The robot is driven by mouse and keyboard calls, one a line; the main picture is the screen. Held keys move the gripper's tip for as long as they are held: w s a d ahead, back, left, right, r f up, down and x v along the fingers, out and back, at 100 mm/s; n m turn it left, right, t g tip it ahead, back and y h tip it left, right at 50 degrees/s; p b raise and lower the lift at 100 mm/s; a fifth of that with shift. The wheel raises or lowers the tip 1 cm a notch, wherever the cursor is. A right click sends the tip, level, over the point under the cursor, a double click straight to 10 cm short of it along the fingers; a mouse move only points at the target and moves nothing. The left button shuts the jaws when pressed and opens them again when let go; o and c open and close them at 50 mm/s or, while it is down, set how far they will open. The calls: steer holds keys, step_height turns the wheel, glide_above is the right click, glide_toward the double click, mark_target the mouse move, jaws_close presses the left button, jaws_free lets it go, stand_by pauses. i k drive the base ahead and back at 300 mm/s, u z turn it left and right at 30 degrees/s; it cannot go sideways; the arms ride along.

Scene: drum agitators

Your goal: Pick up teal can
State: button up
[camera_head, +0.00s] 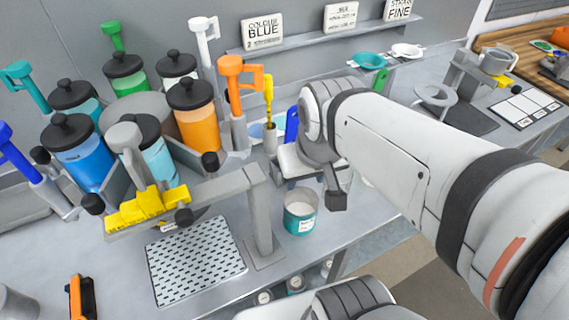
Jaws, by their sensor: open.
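The teal can (299,223) stands upright near the front edge of the grey bench, right of the grey post. It is open at the top, shows white or pale contents, and has a small white label on its side. My gripper (318,186) is just above and behind the can's rim, slightly to the right, pointing down. It is open. One dark fingertip shows beside the can's upper right; the other finger is hard to make out. I cannot tell whether the gripper touches the can.
A rack of coloured canisters (195,115) with pump handles fills the left. A yellow block (145,208) and grey post (261,215) stand left of the can. A perforated mat (195,260) lies in front. Several cans sit below the bench edge.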

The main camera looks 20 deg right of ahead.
mark_target(301, 204)
steer(key=u, duration=0.1)
steer(key=k, duration=0.5)
steer(key=z, duration=1.2)
steer(key=k, duration=1.1)
steer(key=u, duration=0.25)
steer(key=i, duration=1)
steer(key=u, duration=0.1)
